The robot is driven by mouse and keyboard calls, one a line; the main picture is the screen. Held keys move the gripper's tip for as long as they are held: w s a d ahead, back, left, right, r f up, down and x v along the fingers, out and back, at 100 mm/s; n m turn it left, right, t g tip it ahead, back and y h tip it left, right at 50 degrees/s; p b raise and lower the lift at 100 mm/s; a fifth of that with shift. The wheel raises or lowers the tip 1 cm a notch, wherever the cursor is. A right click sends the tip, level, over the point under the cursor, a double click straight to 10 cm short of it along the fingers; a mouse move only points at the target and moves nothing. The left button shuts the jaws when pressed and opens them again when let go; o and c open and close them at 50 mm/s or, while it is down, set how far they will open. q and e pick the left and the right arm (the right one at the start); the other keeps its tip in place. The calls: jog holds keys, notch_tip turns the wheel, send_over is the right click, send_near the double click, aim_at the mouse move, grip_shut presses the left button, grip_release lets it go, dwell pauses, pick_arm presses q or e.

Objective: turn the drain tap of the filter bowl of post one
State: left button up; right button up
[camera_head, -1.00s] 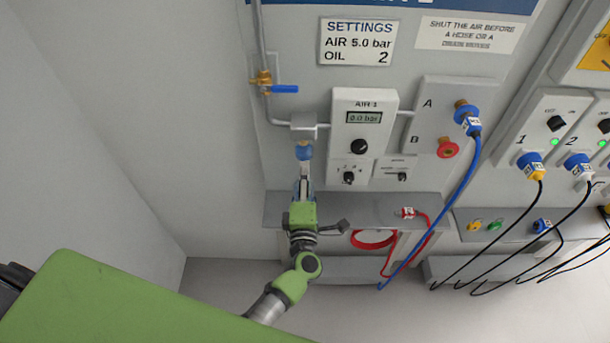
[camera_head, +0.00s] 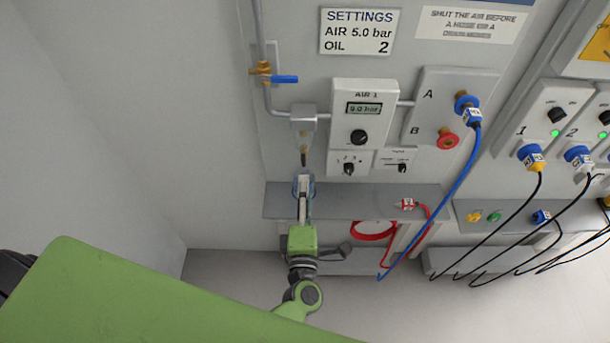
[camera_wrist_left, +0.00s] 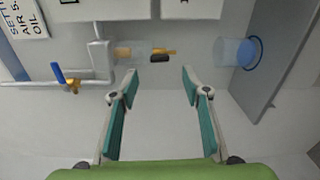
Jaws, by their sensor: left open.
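The filter bowl (camera_head: 303,138) hangs below a grey filter head on the pipe. It looks clear in the left wrist view (camera_wrist_left: 138,47), with a brownish insert. The drain tap (camera_head: 303,158) is at its lower end; the left wrist view shows it as a brass stem with a dark handle (camera_wrist_left: 161,57). A clear cup with blue content (camera_wrist_left: 236,52) stands on the shelf below. My left gripper (camera_wrist_left: 157,78) is open and empty, its fingertips apart from the tap and the cup. In the head view its fingers (camera_head: 304,180) partly hide the cup. My right gripper is out of view.
A blue-handled valve (camera_head: 285,79) is on the pipe at upper left. The AIR 1 regulator panel (camera_head: 372,90) is right of the bowl. The grey shelf (camera_head: 355,203) carries a red coiled hose (camera_head: 372,232) below it. A blue hose (camera_head: 458,175) hangs further right. Left of the pipe is bare wall.

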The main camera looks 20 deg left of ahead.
pick_arm(q)
jog(key=v, duration=0.3)
jog(key=shift+s+d, duration=0.1)
jog(key=shift+s, duration=0.25)
